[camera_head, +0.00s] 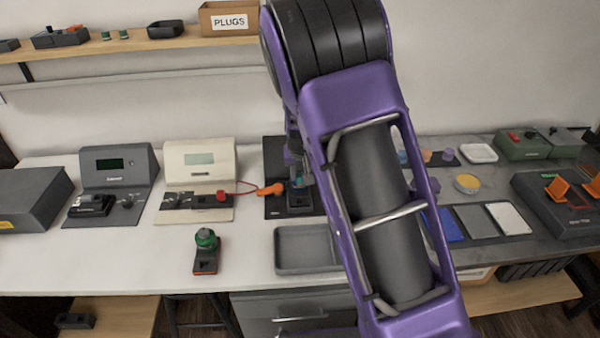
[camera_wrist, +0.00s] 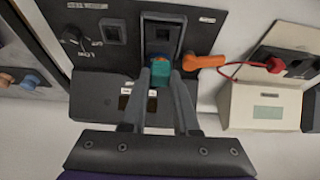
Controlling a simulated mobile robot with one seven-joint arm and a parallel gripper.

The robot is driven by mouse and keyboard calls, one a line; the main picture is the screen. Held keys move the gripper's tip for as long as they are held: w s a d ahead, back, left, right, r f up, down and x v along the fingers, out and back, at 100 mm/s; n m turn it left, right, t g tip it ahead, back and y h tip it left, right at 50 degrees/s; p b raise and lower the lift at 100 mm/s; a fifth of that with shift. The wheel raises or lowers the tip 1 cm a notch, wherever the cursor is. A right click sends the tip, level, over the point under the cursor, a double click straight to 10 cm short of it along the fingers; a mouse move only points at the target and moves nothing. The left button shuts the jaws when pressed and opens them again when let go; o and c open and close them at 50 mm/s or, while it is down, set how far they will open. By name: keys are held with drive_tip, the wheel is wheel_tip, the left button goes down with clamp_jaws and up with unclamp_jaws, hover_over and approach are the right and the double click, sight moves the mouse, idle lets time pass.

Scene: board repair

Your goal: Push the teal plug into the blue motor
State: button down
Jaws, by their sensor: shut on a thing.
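The teal plug (camera_wrist: 160,74) is between the fingertips of my gripper (camera_wrist: 162,72), which is shut on it, in the wrist view. A small blue patch (camera_wrist: 156,85) shows at its lower edge; I cannot tell whether it is the blue motor. Just beyond the plug is a dark block with a slot (camera_wrist: 163,36), on a black panel. In the head view the teal plug (camera_head: 299,177) shows small, by the dark block (camera_head: 299,199). I cannot tell whether plug and block touch. My arm hides part of this area.
An orange connector (camera_wrist: 205,62) lies right beside the block, with a red lead to a cream meter (camera_head: 200,163). A green-topped dark unit (camera_head: 206,240) stands front left. An empty grey tray (camera_head: 300,267) lies in front of the panel. The white bench between them is clear.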

sight(300, 182)
drive_tip(key=shift+f+b, duration=1.3)
drive_tip(key=shift+f, duration=0.55)
drive_tip(key=shift+f+b, duration=1.35)
drive_tip(key=shift+f, duration=0.35)
idle(1.6)
drive_tip(key=shift+c, duration=1.5)
unclamp_jaws()
drive_tip(key=shift+r, duration=0.25)
drive_tip(key=shift+r+p, duration=1.1)
drive_tip(key=shift+r, duration=0.15)
drive_tip(key=shift+r, duration=0.1)
